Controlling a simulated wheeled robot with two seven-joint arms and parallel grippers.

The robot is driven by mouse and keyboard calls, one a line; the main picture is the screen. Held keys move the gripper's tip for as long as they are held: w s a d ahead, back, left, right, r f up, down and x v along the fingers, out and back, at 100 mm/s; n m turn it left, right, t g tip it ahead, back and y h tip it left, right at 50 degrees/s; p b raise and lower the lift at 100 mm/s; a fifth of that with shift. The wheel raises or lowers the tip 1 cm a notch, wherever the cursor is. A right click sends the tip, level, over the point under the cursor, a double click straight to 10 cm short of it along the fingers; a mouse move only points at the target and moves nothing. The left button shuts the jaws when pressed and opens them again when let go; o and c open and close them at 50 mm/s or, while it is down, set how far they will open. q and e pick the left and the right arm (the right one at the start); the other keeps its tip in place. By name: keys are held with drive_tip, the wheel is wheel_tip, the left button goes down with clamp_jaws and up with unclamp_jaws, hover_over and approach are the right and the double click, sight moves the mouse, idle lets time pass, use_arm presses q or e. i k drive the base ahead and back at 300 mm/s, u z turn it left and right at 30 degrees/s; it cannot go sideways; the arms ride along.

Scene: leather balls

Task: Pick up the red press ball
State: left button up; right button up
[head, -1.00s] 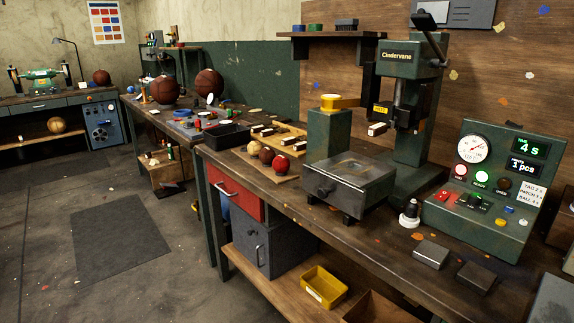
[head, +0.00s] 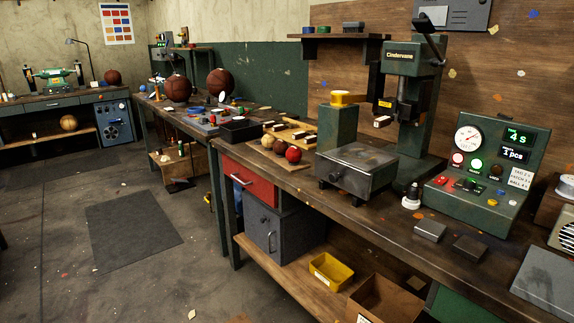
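The red press ball (head: 293,155) sits on a light wooden board (head: 262,156) on the workbench, left of the grey metal press box. A dark brown ball (head: 278,147) and a cream ball (head: 268,142) sit close behind it to the left. The green press (head: 400,110) stands to the right, marked "Cindervane". Neither of my grippers shows in the head view.
A black tray (head: 239,130) lies behind the balls. A grey metal box (head: 357,168) stands right of the board. A control panel (head: 490,170) is farther right. A yellow bin (head: 330,271) sits on the lower shelf. The floor at left is open, with a dark mat (head: 132,230).

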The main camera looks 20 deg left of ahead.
sight(293, 154)
drive_tip(key=u, duration=1.3)
drive_tip(key=i, duration=0.3)
drive_tip(key=u, duration=0.7)
drive_tip(key=i, duration=1.25)
drive_tip(key=z, duration=0.55)
drive_tip(key=i, duration=1.05)
drive_tip(key=z, duration=1.15)
